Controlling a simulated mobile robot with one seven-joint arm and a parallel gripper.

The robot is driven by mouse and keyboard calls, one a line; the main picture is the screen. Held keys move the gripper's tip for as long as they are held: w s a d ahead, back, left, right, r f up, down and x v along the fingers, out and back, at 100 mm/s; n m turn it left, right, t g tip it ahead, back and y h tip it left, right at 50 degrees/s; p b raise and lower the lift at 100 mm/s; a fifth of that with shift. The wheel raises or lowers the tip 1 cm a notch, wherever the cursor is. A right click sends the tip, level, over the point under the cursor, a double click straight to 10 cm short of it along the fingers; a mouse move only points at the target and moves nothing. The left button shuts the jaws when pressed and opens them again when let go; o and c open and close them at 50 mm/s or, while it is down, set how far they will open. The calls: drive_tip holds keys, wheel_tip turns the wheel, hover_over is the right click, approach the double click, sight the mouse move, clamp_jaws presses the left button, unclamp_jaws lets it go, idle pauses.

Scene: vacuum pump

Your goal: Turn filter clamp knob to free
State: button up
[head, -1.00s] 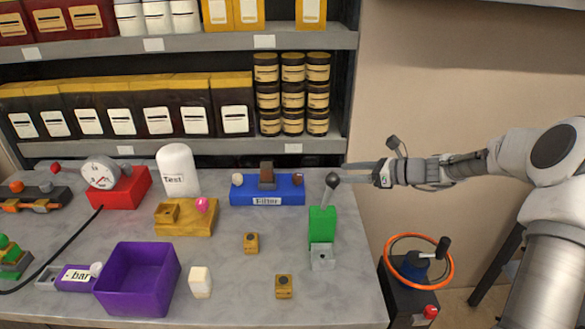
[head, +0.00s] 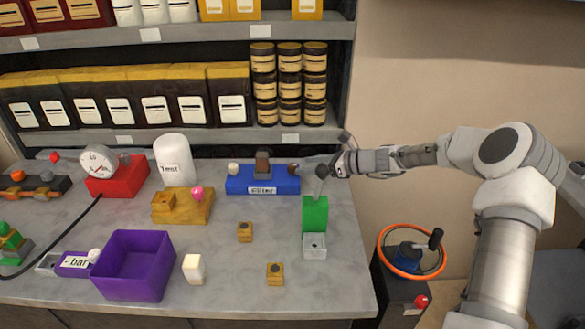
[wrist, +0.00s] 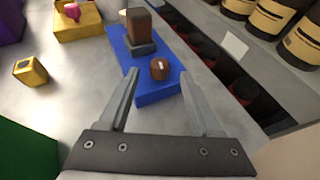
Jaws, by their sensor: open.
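The filter is a blue base (head: 262,184) with the label "Filter", at the back of the bench. A brown upright block (head: 262,165) stands on its middle. A brown clamp knob (head: 293,168) with a pale mark (wrist: 159,68) sits at its right end, and a white knob (head: 234,169) at its left end. My gripper (wrist: 159,84) is open and empty. In the wrist view the brown knob appears ahead, between the fingertips; the gap in depth is hard to judge. In the head view my gripper is right of the filter, its fingers partly hidden.
A green block (head: 315,214) with a grey lever (head: 319,183) stands close in front of my gripper. Shelves (head: 180,137) with bags and jars rise behind the bench. A yellow block (head: 182,206) and white "Test" cylinder (head: 172,160) stand left of the filter.

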sight(296, 166)
drive_tip(key=x, duration=0.6)
drive_tip(key=shift+r, duration=0.1)
clamp_jaws()
